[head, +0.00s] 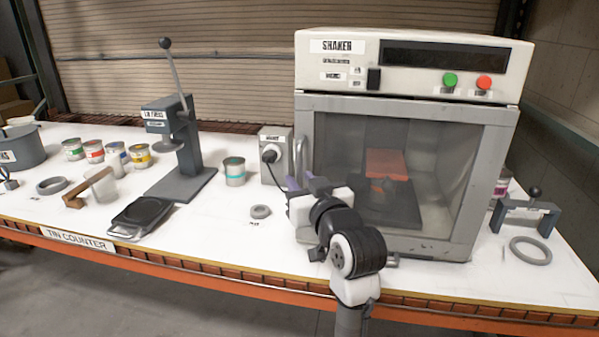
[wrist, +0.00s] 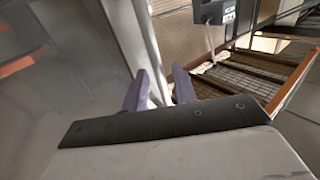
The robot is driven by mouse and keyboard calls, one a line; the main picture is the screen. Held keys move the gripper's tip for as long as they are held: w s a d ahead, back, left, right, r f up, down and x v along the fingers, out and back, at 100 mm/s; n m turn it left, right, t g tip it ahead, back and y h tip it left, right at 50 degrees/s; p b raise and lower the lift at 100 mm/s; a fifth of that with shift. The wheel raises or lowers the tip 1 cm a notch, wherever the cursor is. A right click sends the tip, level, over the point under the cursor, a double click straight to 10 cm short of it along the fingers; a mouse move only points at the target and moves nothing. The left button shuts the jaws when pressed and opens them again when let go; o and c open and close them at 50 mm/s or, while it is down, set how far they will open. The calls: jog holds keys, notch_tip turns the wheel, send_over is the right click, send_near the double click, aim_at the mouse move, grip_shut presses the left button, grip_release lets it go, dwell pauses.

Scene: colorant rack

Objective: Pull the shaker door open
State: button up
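The shaker (head: 415,60) is a pale box with a grey-framed, see-through door (head: 490,185) that looks closed. Its upright grey handle (head: 299,155) is on the door's left side. It shows as a pale bar (wrist: 150,50) in the wrist view. My gripper (head: 300,183) is at the lower part of the handle. In the wrist view, the two purple fingers of my gripper (wrist: 160,88) stand apart on either side of the bar. Some gap seems to show beside the bar, so the fingers look open around it. My wrist hides the door's lower left corner.
A lever press (head: 185,150) is farther left. The white counter (head: 225,230) is clear at front.

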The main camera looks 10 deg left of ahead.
jog(key=shift+x, duration=0.8)
jog(key=shift+c, duration=0.5)
grip_shut()
